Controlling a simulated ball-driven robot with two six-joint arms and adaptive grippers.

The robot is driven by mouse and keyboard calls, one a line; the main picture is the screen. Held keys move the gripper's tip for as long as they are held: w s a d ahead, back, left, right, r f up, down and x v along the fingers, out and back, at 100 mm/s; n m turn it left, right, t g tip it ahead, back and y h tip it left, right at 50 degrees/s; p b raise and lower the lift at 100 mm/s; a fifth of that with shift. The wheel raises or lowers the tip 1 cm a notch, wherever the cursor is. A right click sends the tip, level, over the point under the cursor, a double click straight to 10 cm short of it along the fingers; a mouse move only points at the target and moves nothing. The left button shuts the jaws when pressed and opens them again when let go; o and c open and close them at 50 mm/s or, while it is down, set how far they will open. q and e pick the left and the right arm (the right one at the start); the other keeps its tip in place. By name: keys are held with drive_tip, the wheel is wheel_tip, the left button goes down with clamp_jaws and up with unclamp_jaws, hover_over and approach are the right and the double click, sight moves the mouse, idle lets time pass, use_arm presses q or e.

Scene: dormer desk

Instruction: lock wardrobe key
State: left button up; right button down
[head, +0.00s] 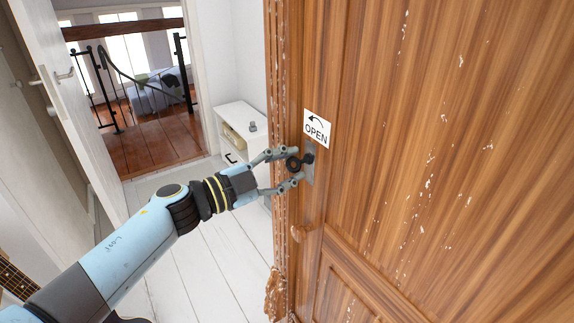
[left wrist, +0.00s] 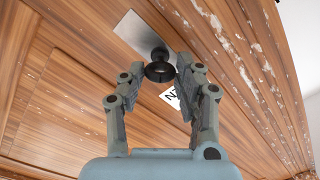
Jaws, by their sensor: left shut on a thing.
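The wooden wardrobe door (head: 400,130) fills the right of the head view. A dark key with a round, ring-like head (head: 293,164) sits in a grey metal lock plate (head: 309,174) near the door's left edge. The plate also shows in the left wrist view (left wrist: 131,33), with the key (left wrist: 160,71) standing out from it. My left gripper (head: 292,167) is shut on the key head, one finger on each side. The key's tip is hidden in the lock. My right gripper is not in view.
A white label reading OPEN with a curved arrow (head: 317,129) is stuck above the lock. A white cabinet (head: 238,118) stands behind, left of the wardrobe. An open white door (head: 75,100) is at the far left.

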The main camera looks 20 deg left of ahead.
use_arm(q)
drive_tip(key=m, duration=0.4)
drive_tip(key=shift+f+m+b, duration=0.15)
drive_tip(key=shift+m+b, duration=0.15)
drive_tip(key=shift+b, duration=0.1)
drive_tip(key=shift+m+b, duration=0.55)
drive_tip(key=shift+m, duration=1.45)
drive_tip(key=o, duration=1.1)
drive_tip(key=shift+o, duration=0.2)
drive_tip(key=shift+s, duration=0.1)
drive_tip(key=v, duration=1.2)
